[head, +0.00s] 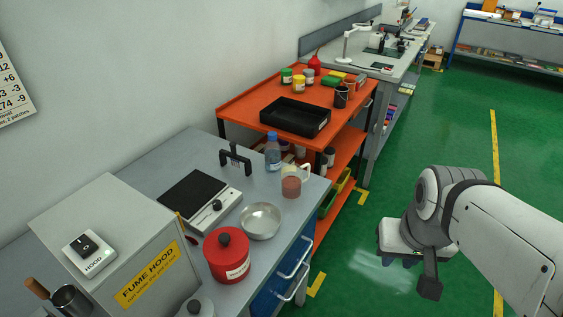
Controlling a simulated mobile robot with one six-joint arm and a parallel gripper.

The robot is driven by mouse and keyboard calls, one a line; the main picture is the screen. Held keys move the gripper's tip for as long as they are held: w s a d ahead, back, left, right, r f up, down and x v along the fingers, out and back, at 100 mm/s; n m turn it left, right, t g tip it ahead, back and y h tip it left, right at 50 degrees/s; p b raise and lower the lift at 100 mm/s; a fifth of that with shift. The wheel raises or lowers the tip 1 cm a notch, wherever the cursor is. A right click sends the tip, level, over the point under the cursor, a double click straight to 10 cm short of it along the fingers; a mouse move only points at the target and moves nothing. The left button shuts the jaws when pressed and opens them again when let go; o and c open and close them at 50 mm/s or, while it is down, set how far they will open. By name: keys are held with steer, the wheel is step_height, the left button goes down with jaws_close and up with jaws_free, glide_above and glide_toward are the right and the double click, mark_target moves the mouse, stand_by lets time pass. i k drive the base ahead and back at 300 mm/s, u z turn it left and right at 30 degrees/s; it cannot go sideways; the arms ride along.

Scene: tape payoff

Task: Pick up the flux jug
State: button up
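A clear jug (291,186) with reddish-brown contents and a pale handle on its right stands upright near the far right corner of the grey bench (150,172). I take it for the flux jug; no label on it can be read. My gripper (398,259) hangs over the green floor, to the right of the bench and well apart from the jug. Its fingers are small and partly hidden, so I cannot tell whether they are open or shut. Nothing is visibly held.
Near the jug are a blue bottle (272,151), a black stand (235,160), a metal bowl (260,221) and a hotplate (196,193). A red canister (227,254) and a fume hood (118,250) are closer. An orange cart (235,106) stands behind. Floor right of the bench is clear.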

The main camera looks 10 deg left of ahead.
mark_target(291, 186)
steer(key=k, duration=1.2)
steer(key=z, duration=0.5)
steer(key=i, duration=1.75)
steer(key=u, duration=0.5)
